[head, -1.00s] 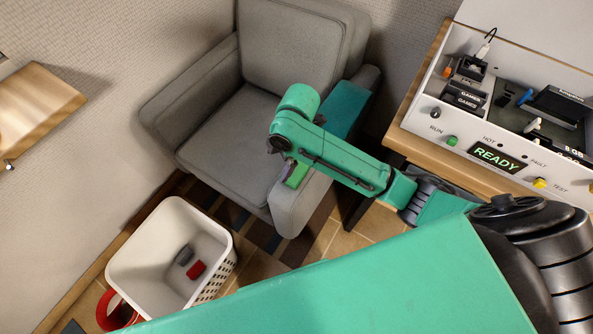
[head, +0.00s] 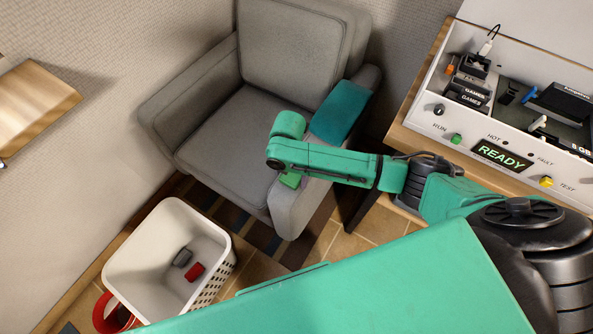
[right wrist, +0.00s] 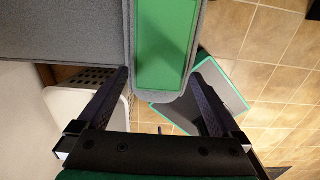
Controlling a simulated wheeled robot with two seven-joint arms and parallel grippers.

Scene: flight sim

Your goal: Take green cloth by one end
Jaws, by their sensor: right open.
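The green cloth (right wrist: 163,45) lies flat along the grey armrest, its near end close to the armrest's front edge. In the head view a bright green corner of it (head: 291,180) shows below my right wrist; my arm hides the rest. My right gripper (right wrist: 160,79) is open and empty, above the armrest's front, its fingers to either side of the cloth's near end in the right wrist view. The fingertips are hidden in the head view. My left gripper is not in view.
A teal cloth (head: 340,110) lies farther back on the same armrest of the grey armchair (head: 225,135). A white basket (head: 135,262) with a red and a grey item stands on the floor at lower left. A console (head: 460,140) stands on a wooden table at right.

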